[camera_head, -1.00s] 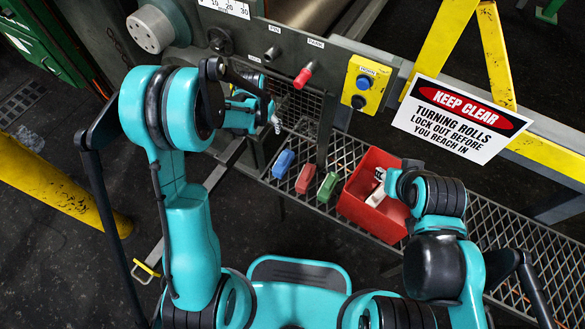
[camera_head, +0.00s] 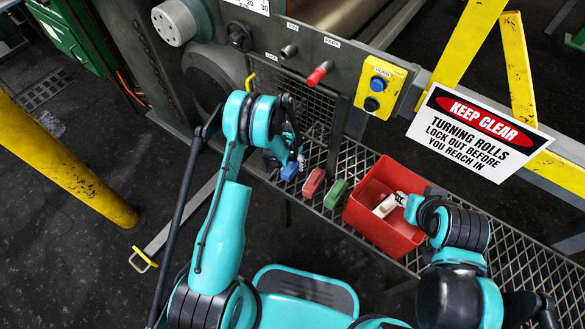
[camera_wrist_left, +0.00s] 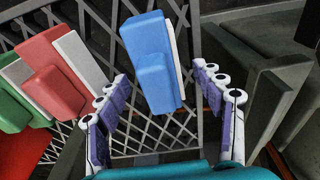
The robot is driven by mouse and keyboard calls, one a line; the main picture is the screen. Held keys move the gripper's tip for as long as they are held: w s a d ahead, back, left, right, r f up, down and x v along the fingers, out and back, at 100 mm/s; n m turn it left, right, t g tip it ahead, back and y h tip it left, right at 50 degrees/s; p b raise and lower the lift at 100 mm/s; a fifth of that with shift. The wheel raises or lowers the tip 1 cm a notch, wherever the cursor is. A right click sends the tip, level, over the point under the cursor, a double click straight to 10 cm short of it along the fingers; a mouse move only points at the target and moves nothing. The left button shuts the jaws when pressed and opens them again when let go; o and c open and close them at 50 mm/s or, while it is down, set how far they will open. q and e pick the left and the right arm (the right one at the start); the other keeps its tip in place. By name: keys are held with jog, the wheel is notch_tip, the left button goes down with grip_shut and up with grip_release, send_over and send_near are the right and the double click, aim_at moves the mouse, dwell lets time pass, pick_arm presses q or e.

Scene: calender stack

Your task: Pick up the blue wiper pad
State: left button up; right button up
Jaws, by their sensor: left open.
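The blue wiper pad (camera_head: 289,172) stands on the metal mesh shelf at the left end of a row of pads. In the left wrist view the blue pad (camera_wrist_left: 152,62) has a pale strip along its right side. My left gripper (camera_head: 297,161) is open and right by the blue pad in the head view. In the wrist view its purple-and-white fingers (camera_wrist_left: 164,92) are spread to the left and right of the pad's near end, with gaps on both sides. My right gripper (camera_head: 397,201) is over the red bin, its jaws too small to read.
A red pad (camera_head: 313,183) and a green pad (camera_head: 335,194) stand right of the blue one. The red bin (camera_head: 367,224) sits further right on the mesh shelf (camera_head: 510,250). The machine panel with a yellow button box (camera_head: 381,87) rises behind.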

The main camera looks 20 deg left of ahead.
pick_arm(q)
jog(key=f, duration=0.2)
jog(key=shift+w+f+b, duration=0.2)
jog(key=shift+f+b, duration=0.1)
jog(key=shift+r, duration=0.15)
jog(key=c, duration=1.4)
jog(key=shift+c, duration=0.2)
jog(key=shift+r, duration=0.2)
